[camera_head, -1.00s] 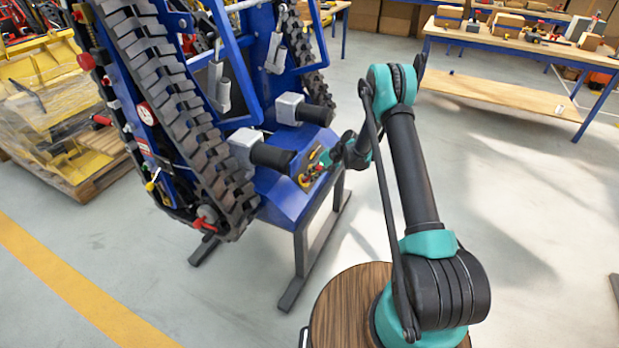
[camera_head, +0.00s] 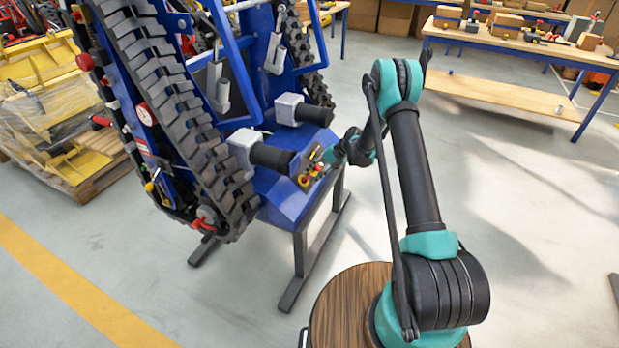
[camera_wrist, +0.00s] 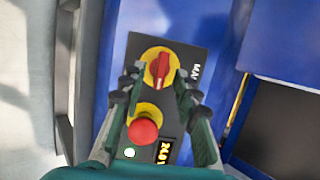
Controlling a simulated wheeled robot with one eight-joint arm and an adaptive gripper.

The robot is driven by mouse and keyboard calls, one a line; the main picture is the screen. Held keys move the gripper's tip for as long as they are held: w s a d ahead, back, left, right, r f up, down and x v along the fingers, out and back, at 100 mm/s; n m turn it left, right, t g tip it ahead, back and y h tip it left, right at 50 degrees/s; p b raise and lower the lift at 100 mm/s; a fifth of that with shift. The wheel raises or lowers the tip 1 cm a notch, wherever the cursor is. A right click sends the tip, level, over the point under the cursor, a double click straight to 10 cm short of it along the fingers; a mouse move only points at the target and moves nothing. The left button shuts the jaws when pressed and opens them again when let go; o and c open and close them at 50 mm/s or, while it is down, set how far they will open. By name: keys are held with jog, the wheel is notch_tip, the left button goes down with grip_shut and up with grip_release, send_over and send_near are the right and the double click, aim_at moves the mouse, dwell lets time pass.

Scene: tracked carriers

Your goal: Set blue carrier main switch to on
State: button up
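The blue carrier (camera_head: 283,195) stands tilted up on a dark stand in the head view. Its control panel (camera_head: 313,172) is on the near blue face, in front of my gripper (camera_head: 331,157). In the wrist view the main switch (camera_wrist: 160,68) is a red knob on a yellow round plate, beside lettering that begins "MA". A red push button (camera_wrist: 143,130) on a yellow base sits below it. My gripper (camera_wrist: 158,82) is open, with one finger on each side of the red knob. I cannot tell whether the fingers touch it.
Black cylinders (camera_head: 272,157) jut from the carrier left of the panel. A workbench (camera_head: 500,45) stands at the back right. Floor to the right is clear.

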jog(key=v, duration=0.9)
jog(key=shift+d+r, duration=0.25)
jog(key=s+d+r+n+t+h, duration=0.1)
jog(key=s+d+r+h, duration=0.1)
jog(key=s+d+r, duration=0.5)
jog(key=s+d+r+t+h, duration=0.2)
jog(key=s+d+r, duration=0.1)
jog(key=s+r, duration=0.6)
jog(key=s+d+n+t+h, duration=0.1)
jog(key=s+d, duration=0.4)
jog(key=s, duration=0.6)
jog(key=s+d+f+t+h, duration=0.1)
jog(key=s+d+h, duration=0.2)
jog(key=s, duration=0.9)
jog(key=shift+d+n+h, duration=0.3)
jog(key=shift+d+n, duration=0.1)
jog(key=shift+d, duration=0.8)
jog(key=shift+s+f, duration=0.1)
jog(key=shift+s, duration=0.05)
